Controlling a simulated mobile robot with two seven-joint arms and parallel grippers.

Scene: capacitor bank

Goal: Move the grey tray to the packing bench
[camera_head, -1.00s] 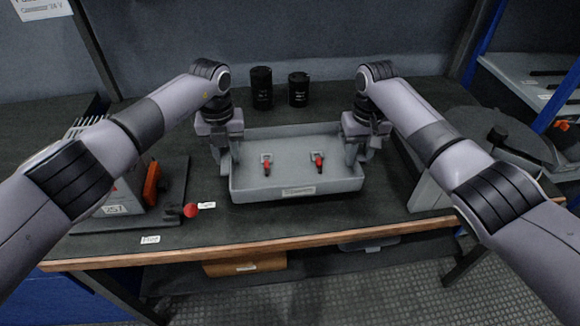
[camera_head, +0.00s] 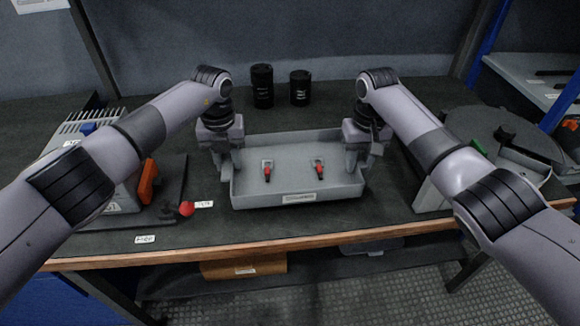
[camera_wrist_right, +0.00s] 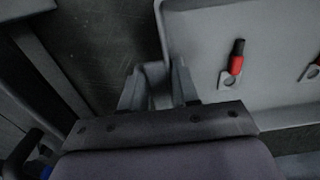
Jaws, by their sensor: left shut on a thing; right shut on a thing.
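The grey tray (camera_head: 298,199) is at the middle of the dark bench near its wooden front edge, with two red-and-black parts (camera_head: 267,173) (camera_head: 319,170) inside. My left gripper (camera_head: 227,172) is shut on the tray's left side. My right gripper (camera_head: 353,163) is shut on its right side. The right wrist view shows the right gripper (camera_wrist_right: 158,88) at the tray's wall (camera_wrist_right: 164,45), its fingertips partly hidden. I cannot tell whether the tray rests on the bench or is slightly raised. No surface marked as the packing bench is identifiable.
Two black cylinders (camera_head: 262,86) (camera_head: 300,88) stand behind the tray.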

